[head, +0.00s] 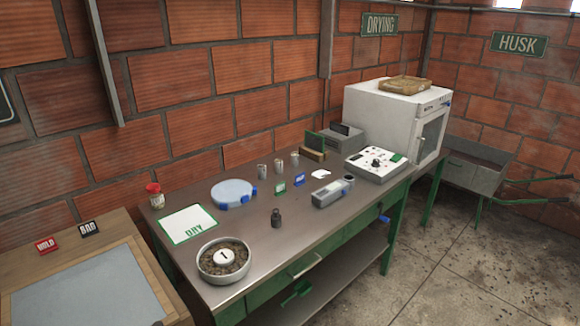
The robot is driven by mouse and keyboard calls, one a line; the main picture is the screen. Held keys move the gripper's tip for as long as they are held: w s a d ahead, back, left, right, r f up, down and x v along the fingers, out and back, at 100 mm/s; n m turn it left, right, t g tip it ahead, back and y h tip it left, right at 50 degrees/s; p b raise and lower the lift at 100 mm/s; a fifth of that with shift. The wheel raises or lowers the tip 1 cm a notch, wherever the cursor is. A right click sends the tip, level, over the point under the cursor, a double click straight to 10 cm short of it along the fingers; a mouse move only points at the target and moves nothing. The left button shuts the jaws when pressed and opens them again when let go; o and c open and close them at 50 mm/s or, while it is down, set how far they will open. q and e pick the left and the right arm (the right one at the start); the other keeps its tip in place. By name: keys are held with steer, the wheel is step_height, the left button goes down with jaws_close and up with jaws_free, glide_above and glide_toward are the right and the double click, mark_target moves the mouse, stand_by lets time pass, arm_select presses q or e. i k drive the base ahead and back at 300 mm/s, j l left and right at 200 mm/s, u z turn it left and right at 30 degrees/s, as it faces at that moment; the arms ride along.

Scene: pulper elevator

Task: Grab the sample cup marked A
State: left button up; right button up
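Three small grey metal cups stand in a row near the back middle of the metal table: a left cup (262,170), a middle cup (279,166) and a right cup (294,160). They are too small for me to read any letter, so I cannot tell which one is marked A. They stand upright and apart from each other. Neither of my grippers is in view.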

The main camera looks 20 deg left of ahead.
mark_target(278, 162)
steer(key=i+l+u, duration=0.1)
steer(key=u, duration=0.3)
steer(key=i+l+u, duration=0.2)
steer(key=u, duration=0.15)
steer(key=i, duration=0.05)
